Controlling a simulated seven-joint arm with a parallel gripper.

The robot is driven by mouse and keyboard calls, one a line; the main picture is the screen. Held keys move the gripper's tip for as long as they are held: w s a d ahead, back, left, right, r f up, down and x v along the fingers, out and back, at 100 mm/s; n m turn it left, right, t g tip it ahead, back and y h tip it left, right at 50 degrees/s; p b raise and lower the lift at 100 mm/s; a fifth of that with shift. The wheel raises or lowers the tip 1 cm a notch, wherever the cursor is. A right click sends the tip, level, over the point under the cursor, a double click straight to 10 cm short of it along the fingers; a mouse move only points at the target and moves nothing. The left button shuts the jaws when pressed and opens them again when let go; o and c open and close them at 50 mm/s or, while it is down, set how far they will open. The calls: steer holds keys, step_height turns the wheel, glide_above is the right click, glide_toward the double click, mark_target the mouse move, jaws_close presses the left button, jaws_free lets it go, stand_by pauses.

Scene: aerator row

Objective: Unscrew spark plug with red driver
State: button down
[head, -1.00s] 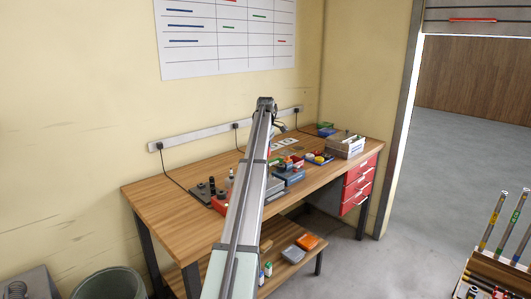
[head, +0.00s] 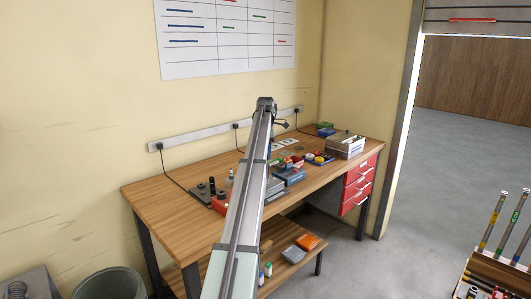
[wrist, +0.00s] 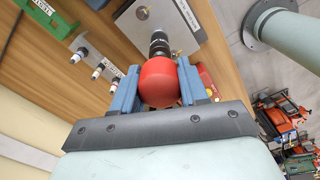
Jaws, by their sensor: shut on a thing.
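The red driver (wrist: 158,84) has a round red handle and a dark ridged shaft (wrist: 159,45), seen in the wrist view. My gripper (wrist: 160,72) has its blue fingers shut on either side of the red handle. The shaft points away from me toward a grey metal block (wrist: 186,28) with a round grey fitting at the shaft's far end. The spark plug itself cannot be made out; the driver hides that spot. In the head view my arm hides the gripper and driver.
A grey strip with several white-and-dark plugs (wrist: 97,62) lies left of the driver, with a green labelled tray (wrist: 45,15) beyond.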

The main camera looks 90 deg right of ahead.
steer(key=shift+f, duration=0.25)
steer(key=n, duration=0.4)
steer(key=shift+a+n, duration=0.1)
steer(key=shift+n, duration=1.8)
steer(key=c, duration=0.8)
jaws_free()
steer(key=o, duration=0.3)
steer(key=shift+r, duration=0.1)
